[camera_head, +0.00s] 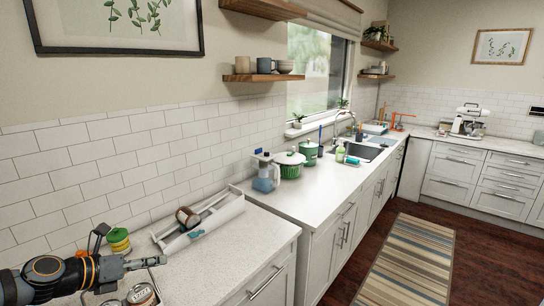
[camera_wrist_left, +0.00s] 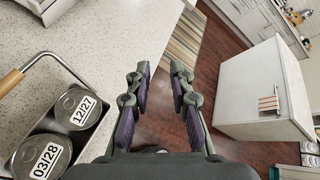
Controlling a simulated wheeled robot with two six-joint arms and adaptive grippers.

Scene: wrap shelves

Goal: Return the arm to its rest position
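My left arm comes in from the lower left in the head view. Its left gripper (camera_head: 158,262) is above the near end of the counter (camera_head: 230,255). In the left wrist view the gripper (camera_wrist_left: 161,68) has its two fingers apart with nothing between them. The gap lies over the floor beyond the counter edge in that view. My right arm and gripper are not in view.
Beside the gripper are lidded cans (camera_head: 141,293), labelled 12/27 (camera_wrist_left: 82,110) and 03/28 (camera_wrist_left: 45,158), in a dark wooden-handled carrier. A green-yellow container (camera_head: 118,240) and white tray (camera_head: 232,209) stand behind. A white cabinet (camera_wrist_left: 255,95) is across the floor.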

